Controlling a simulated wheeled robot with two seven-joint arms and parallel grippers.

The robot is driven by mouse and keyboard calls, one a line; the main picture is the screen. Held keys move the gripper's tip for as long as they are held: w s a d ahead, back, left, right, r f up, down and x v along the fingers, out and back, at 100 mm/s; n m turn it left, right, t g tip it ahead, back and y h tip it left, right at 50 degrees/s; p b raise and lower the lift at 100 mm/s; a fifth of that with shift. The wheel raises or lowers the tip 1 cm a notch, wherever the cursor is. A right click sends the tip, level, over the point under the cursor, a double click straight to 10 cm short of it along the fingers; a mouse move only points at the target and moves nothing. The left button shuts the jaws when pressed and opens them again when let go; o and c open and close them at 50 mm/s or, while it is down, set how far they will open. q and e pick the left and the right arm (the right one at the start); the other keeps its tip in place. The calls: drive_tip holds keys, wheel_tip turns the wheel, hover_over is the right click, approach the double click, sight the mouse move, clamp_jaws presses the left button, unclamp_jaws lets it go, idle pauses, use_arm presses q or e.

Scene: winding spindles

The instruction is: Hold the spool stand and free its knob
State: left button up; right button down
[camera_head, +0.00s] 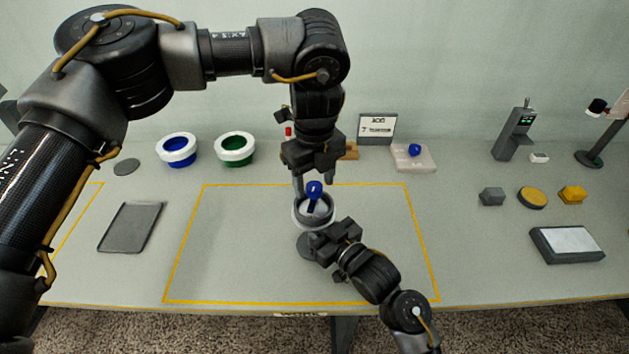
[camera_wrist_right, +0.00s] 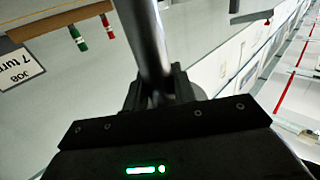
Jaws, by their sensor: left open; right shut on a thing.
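The spool stand stands near the middle of the yellow-outlined area, with a dark round base (camera_head: 305,248) and a grey post (camera_wrist_right: 148,40) in the right wrist view. At its top is a dark, pale-rimmed round part (camera_head: 299,216) with a blue knob (camera_head: 314,189) above it. My right gripper (camera_head: 318,237) comes from the lower right and is shut on the post below the round part; its fingers also show in the right wrist view (camera_wrist_right: 158,92). My left gripper (camera_head: 313,182) points down from above, open, with its fingers on either side of the knob. Whether they touch it is unclear.
A dark tray (camera_head: 131,227) lies left. A job sign (camera_head: 377,128) and a pale block with a blue knob (camera_head: 413,158) are behind. The outlined area is otherwise clear.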

sight(314, 186)
drive_tip(key=shift+f, duration=0.2)
use_arm(q)
wheel_tip(314, 186, up, 11)
drive_tip(key=shift+r, duration=0.2)
drive_tip(key=shift+s, duration=0.1)
use_arm(e)
drive_tip(key=c, duration=1.1)
unclamp_jaws()
drive_tip(key=shift+r, duration=0.15)
drive_tip(key=shift+o, duration=0.2)
